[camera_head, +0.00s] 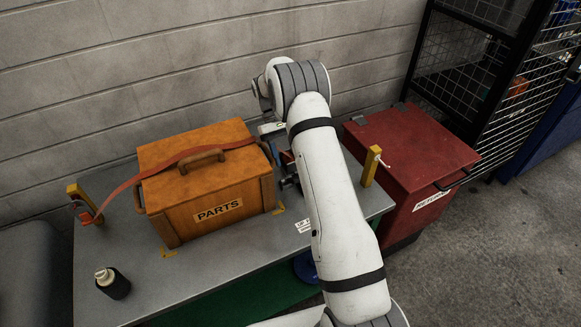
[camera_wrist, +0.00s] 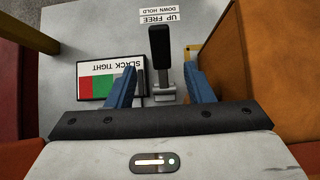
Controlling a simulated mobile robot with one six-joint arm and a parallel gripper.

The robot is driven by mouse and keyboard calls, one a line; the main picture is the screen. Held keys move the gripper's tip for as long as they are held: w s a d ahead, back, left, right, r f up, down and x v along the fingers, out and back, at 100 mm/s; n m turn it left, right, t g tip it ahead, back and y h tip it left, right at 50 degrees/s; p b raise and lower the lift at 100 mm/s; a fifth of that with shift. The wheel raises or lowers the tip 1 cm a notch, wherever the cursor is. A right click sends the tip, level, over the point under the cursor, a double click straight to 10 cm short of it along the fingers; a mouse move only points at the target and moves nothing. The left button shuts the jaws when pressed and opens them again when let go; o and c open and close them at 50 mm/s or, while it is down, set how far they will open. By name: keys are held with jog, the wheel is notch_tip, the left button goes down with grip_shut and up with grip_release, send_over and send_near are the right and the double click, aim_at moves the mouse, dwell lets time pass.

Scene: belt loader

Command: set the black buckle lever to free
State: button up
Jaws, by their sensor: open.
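The black buckle lever (camera_wrist: 160,50) shows in the wrist view, its handle pointing to the picture's top from a grey metal base (camera_wrist: 163,95). A label (camera_wrist: 160,15) beyond its tip reads "UP FREE" and "DOWN HOLD", upside down. My gripper (camera_wrist: 161,68) is open, with one blue finger on each side of the lever's lower part. I see a gap on both sides; whether the fingers are level with the lever in depth I cannot tell. In the head view my arm hides the lever and most of the gripper.
A wooden PARTS crate (camera_head: 208,205) stands on the grey table (camera_head: 200,272) under an orange strap (camera_head: 167,167). Yellow posts (camera_head: 370,165) flank it. A dark bottle (camera_head: 116,286) stands front left. A red bin (camera_head: 415,145) is at right. A slack/tight sign (camera_wrist: 97,87) lies beside the lever.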

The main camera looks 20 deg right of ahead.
jog(key=shift+v, duration=1.1)
